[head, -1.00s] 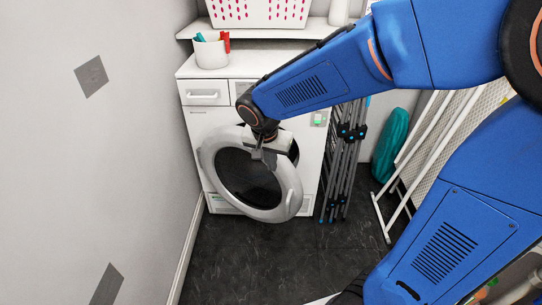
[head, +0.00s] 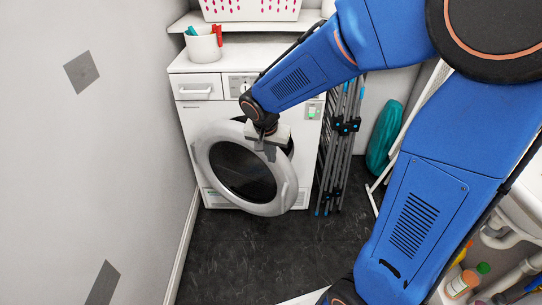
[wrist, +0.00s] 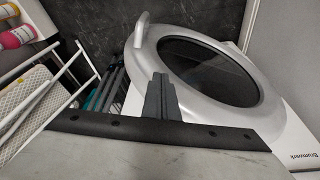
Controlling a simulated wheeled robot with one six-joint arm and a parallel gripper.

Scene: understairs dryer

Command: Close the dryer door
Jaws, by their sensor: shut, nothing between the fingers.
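The dryer (head: 200,120) is a white front-loader against the back wall. Its round door (head: 205,180), a silver ring with dark glass, stands ajar, with a dark gap along its upper right side. The door's handle (wrist: 138,30) shows on the ring in the wrist view. My gripper (head: 269,153) is shut and empty at the upper right part of the door ring. In the wrist view the closed fingers (wrist: 158,92) overlap the near edge of the ring (wrist: 190,125); whether they touch it I cannot tell.
A folded grey rack (head: 343,135) stands right of the dryer, with a teal rolled item (head: 383,138) beyond. A white cup (head: 202,48) stands on top of the dryer. The wall (head: 80,170) is close on the left. Dark floor (head: 240,250) before the dryer is clear.

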